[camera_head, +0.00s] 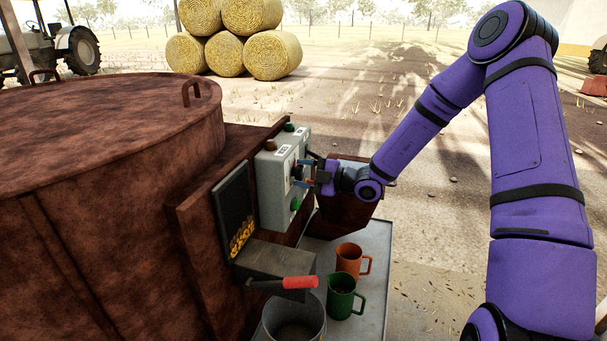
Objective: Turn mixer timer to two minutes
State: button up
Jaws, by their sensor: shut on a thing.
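The grey control box (268,190) is fixed to the side of the large rusty mixer drum (95,190). It has white label plates, dark and green buttons and a dial on its right-hand face. My gripper (303,172) reaches the box from the right, its fingers at the dial. It is shut on what seems to be the timer knob, which the fingers mostly hide. The knob's pointer and the timer's setting are too small to read.
Below the box, a metal chute with a red-handled lever (299,282) juts out over a bucket (294,322). An orange mug (348,260) and a green mug (340,297) stand on a grey platform (376,240). A rusty bin (342,214) is behind my gripper.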

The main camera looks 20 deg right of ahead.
jog(key=o, duration=0.8)
jog(key=shift+d, duration=0.15)
jog(key=v, duration=1)
jog(key=shift+s+d, duration=0.2)
jog(key=shift+s, duration=0.05)
